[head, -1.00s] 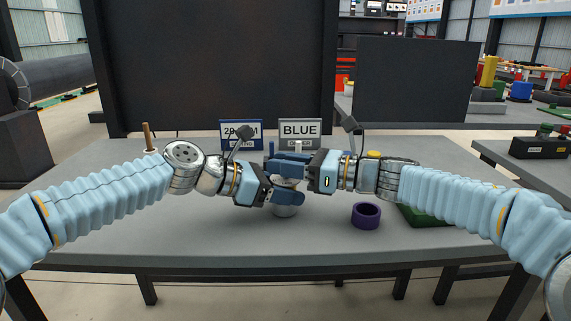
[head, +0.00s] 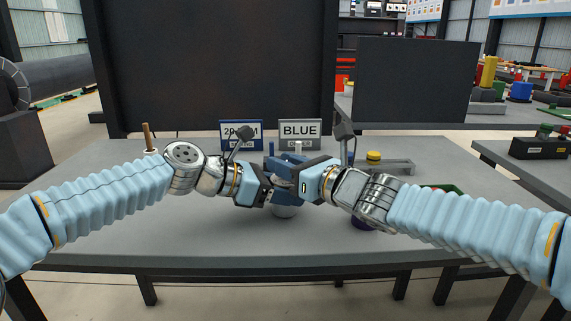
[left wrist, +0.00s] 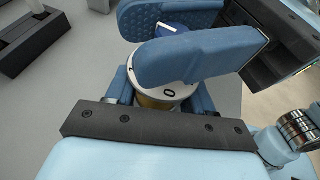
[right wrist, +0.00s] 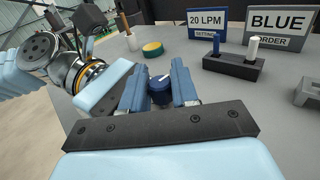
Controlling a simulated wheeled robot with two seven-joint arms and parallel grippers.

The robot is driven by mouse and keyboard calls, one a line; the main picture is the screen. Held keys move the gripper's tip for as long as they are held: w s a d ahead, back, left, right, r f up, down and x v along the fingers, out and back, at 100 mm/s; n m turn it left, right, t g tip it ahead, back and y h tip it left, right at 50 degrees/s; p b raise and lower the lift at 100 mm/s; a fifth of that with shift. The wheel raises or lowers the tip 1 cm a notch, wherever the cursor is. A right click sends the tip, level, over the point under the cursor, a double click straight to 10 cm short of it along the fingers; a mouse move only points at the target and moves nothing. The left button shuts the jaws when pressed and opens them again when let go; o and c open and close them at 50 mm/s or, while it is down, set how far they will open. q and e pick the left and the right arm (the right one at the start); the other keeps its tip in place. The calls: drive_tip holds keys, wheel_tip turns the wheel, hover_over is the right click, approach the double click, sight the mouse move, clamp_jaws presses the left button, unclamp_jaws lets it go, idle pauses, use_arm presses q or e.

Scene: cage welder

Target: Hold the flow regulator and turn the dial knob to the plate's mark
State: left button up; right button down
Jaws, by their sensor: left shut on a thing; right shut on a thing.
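The flow regulator (head: 284,211) is upright, mostly hidden in the head view. The left wrist view shows its white dial face (left wrist: 168,92) with a "0" and a brass-coloured body below. My left gripper (head: 272,192) is shut around the body. My right gripper (head: 287,168) is shut on the blue dial knob (right wrist: 160,92) from above; its fingers cover much of the dial in the left wrist view. The knob has a white pointer line. The blue setting plate (right wrist: 203,22) reads "20 LPM". The scale mark under the pointer is hidden.
A grey plate (head: 299,130) reads "BLUE ORDER". A dark rack (right wrist: 232,65) holds a white and a blue peg. A purple ring (head: 362,224) is partly under my right wrist. A yellow-topped part (head: 373,156) and a green tray (head: 445,188) stand right. The front table is clear.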

drive_tip(key=shift+d+r, duration=0.1)
drive_tip(key=c, duration=1.2)
unclamp_jaws()
drive_tip(key=v, duration=1.2)
